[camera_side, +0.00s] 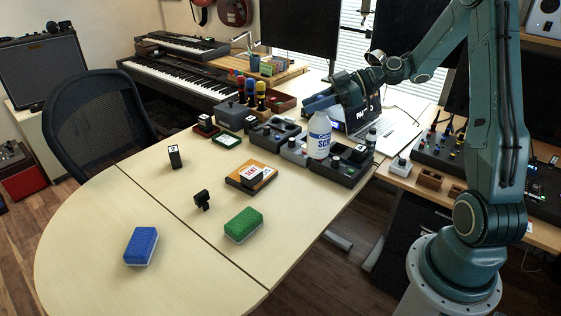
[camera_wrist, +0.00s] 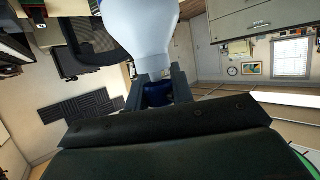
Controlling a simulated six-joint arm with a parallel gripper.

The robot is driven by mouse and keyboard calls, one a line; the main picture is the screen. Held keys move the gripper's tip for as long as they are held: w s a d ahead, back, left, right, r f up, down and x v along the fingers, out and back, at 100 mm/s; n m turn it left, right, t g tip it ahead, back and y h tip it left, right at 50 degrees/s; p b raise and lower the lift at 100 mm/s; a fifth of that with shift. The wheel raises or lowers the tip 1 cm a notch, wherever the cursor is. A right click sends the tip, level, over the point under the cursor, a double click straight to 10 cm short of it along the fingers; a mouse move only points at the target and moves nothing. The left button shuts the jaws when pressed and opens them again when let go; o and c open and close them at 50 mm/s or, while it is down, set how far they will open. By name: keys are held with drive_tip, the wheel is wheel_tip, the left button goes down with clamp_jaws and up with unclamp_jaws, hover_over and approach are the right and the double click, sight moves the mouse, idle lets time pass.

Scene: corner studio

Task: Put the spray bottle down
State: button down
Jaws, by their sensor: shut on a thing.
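The spray bottle (camera_side: 319,137) is white with a blue label and is upright in the side view, among the boxes at the table's back right edge. A blue part shows at its top, beside my gripper (camera_side: 332,100). My gripper is shut on the bottle's upper part. In the wrist view, the pale bottle body (camera_wrist: 142,28) extends beyond my gripper (camera_wrist: 161,88), with a dark blue part between the two fingers. I cannot tell whether the bottle's base touches anything.
Grey control boxes (camera_side: 346,171) stand close around the bottle. A laptop (camera_side: 396,133) is behind it. An orange book (camera_side: 240,180) with a small box, a green sponge (camera_side: 243,224) and a blue sponge (camera_side: 141,246) lie on the pale table (camera_side: 90,262). The front left is mostly clear.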

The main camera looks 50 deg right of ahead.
wheel_tip(320, 180, down, 16)
idle(0.7)
drive_tip(key=shift+f, duration=2)
drive_tip(key=c, duration=1.2)
unclamp_jaws()
drive_tip(key=shift+f, duration=0.1)
drive_tip(key=v, duration=0.7)
drive_tip(key=shift+s+d+r, duration=0.2)
